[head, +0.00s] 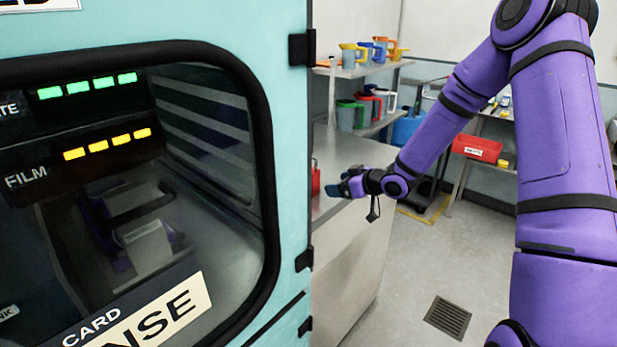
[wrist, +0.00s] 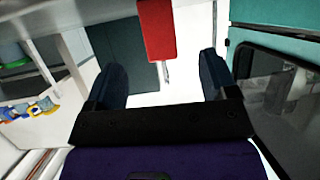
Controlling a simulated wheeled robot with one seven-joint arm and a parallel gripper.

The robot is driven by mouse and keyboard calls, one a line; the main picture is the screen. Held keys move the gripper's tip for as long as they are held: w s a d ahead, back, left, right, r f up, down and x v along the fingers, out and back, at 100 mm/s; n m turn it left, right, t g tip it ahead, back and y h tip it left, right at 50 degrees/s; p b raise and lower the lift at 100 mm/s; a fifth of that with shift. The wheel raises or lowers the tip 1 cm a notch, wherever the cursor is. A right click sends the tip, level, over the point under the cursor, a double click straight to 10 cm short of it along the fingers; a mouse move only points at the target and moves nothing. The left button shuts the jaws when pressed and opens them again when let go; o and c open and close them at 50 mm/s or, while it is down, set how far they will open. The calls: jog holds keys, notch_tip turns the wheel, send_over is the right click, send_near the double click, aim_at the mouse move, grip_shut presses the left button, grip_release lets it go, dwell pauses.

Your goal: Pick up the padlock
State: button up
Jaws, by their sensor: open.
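A red block-shaped thing, which looks like the padlock (wrist: 157,32), is at the top centre of the wrist view, ahead of and between the fingers. A small grey piece shows at its lower right edge; I cannot make out a shackle clearly. In the head view a red sliver of it (head: 316,181) shows at the cabinet door's edge, the rest hidden behind the door. My gripper (wrist: 163,72) is open and empty, its two dark fingers spread apart. In the head view my gripper (head: 346,186) is just right of the red thing, over the counter's edge.
A teal cabinet door (head: 293,180) with a dark window fills the left. A grey counter (head: 350,235) stands behind it. Shelves with several coloured jugs (head: 349,56) are beyond. A red bin (head: 477,148) sits on a table at right. The floor has a drain grate (head: 447,317).

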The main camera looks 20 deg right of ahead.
aim_at(317, 184)
jog(key=x, duration=1.1)
jog(key=shift+w, duration=0.1)
jog(key=c, duration=1.1)
jog(key=shift+o, duration=0.2)
jog(key=shift+r, duration=0.1)
